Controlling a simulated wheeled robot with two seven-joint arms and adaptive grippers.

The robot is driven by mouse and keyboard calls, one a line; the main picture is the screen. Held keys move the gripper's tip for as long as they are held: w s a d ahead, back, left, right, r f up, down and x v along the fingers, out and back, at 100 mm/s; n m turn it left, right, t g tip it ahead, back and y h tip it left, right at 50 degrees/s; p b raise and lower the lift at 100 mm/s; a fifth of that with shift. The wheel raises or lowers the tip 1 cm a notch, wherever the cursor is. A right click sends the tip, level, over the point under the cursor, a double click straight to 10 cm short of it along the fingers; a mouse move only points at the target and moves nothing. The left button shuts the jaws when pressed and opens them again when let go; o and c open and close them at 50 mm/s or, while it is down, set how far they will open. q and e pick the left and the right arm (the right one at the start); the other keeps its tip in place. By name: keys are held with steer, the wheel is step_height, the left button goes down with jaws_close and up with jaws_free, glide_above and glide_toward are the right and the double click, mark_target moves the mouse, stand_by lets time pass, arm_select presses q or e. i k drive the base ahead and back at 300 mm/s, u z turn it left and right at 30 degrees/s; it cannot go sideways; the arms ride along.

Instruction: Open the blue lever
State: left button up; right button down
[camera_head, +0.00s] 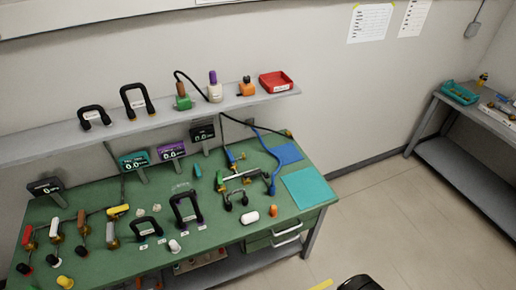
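A small blue part (231,157) stands upright on brass-coloured fittings near the back middle of the green workbench (225,230). It looks like the blue lever, but it is too small to tell its exact position. Pipework and a horizontal lever (245,175) lie just in front of it, and a blue hose (271,165) runs to its right. Neither of my grippers can be made out. A dark rounded shape at the bottom edge may be part of me, and it is far from the blue part.
Valves with red (28,236) and white (54,230) handles crowd the bench's left side. Black handles (187,207) and displays (171,151) stand mid-bench. A shelf (150,121) overhangs the back. A teal mat (310,187) lies right. The floor (395,215) right of the bench is clear.

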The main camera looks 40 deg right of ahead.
mark_target(228, 153)
steer(key=z, duration=0.9)
